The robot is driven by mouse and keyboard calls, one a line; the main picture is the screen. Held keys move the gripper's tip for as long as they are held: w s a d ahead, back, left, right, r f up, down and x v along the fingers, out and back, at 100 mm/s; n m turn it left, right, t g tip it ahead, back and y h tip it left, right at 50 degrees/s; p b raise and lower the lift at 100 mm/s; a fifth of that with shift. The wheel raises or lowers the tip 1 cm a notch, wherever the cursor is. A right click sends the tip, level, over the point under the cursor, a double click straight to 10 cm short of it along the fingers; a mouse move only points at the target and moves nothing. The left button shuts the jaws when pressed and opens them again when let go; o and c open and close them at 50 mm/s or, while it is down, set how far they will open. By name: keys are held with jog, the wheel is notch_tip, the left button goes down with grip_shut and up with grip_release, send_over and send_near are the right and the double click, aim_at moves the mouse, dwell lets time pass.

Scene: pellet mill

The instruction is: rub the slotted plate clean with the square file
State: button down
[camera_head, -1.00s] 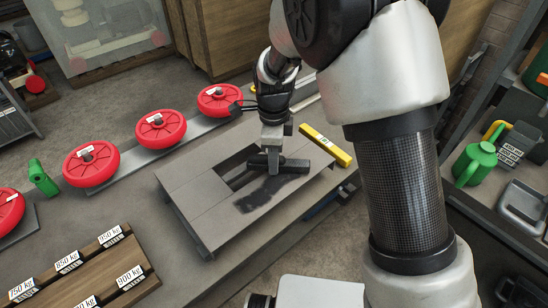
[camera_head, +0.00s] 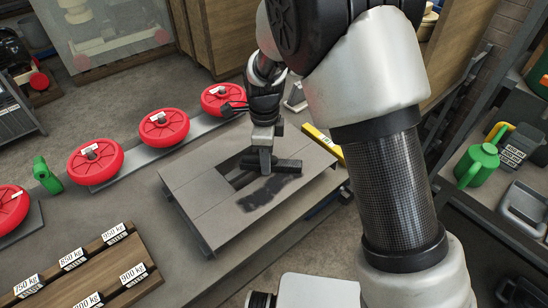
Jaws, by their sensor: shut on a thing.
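The slotted plate (camera_head: 205,208) is a flat grey panel on the workbench, with a dark slot opening in its middle. A dark smudge (camera_head: 268,192) lies on its surface in front of the slot. My gripper (camera_head: 264,163) is above the plate, shut on a dark bar, the square file (camera_head: 288,166). The file lies level at the plate's surface between the slot and the back right part of the smudge. Whether it presses on the plate, I cannot tell. My fingers hide part of the file and slot.
Red wheels (camera_head: 164,128) stand in a row on a rail at the back left. A yellow level (camera_head: 322,142) lies behind the plate's right side. A green object (camera_head: 47,175) stands at left. Wooden weight blocks (camera_head: 95,270) are front left. A shelf with a green watering can (camera_head: 477,165) is at right.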

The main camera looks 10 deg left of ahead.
jog(key=shift+a, duration=0.65)
jog(key=shift+w+d, duration=0.15)
jog(key=shift+d, duration=1.95)
jog(key=shift+s+a+p, duration=0.2)
jog(key=shift+a+p, duration=0.3)
jog(key=shift+a, duration=1.65)
jog(key=shift+d, duration=0.1)
